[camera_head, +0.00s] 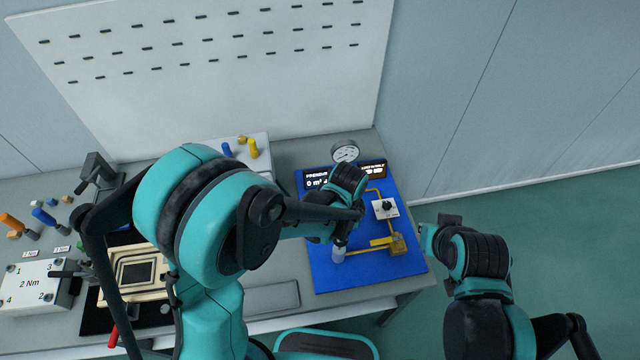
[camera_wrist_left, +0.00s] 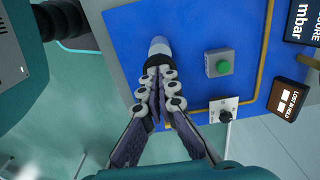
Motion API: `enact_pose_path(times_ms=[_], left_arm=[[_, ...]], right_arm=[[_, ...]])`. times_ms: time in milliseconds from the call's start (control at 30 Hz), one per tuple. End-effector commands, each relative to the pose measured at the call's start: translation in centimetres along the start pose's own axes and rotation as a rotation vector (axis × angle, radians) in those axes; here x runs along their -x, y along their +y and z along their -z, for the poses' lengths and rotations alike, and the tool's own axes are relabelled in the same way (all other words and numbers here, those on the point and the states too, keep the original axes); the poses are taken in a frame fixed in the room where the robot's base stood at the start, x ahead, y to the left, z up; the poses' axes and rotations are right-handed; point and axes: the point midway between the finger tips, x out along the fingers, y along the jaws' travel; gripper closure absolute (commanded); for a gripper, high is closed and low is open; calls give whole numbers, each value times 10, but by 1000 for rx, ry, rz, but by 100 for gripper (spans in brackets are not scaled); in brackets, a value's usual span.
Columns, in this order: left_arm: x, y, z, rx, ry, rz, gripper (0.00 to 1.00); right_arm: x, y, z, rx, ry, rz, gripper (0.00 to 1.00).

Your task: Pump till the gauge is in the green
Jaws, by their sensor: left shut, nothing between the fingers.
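The blue panel (camera_head: 330,279) lies on the bench. The round gauge (camera_head: 345,151) stands at its far edge; its needle and any green zone are too small to read. A brass fitting (camera_head: 398,244) with a yellow lever (camera_head: 380,241) sits at the near right. A pale grey cylindrical grip (camera_head: 338,255), perhaps the pump handle, also shows in the left wrist view (camera_wrist_left: 160,46). My left gripper (camera_head: 341,238) is shut and empty, its fingertips (camera_wrist_left: 156,72) close to that grip; contact is unclear. My right gripper (camera_head: 438,232) hangs right of the panel, its jaws unclear.
A pressure display (camera_head: 316,183) stands near the gauge. A green button (camera_wrist_left: 223,67) on a grey box and a black knob on a white plate (camera_head: 385,208) are on the panel. My left arm covers much of the bench. A fixture block (camera_head: 30,284) stands at left.

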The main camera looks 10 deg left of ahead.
Motion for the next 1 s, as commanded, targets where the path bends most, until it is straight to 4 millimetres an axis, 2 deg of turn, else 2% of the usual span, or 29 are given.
enact_pose_path(times_ms=[633,833,1000], left_arm=[[-42,0,0,0,0,0,100],[-34,0,0,0,0,0,100],[-17,0,0,0,0,0,100]], right_arm=[[-32,0,-23,0,0,0,100],[-27,0,-19,0,0,0,100],[-16,0,-12,0,0,0,100]])
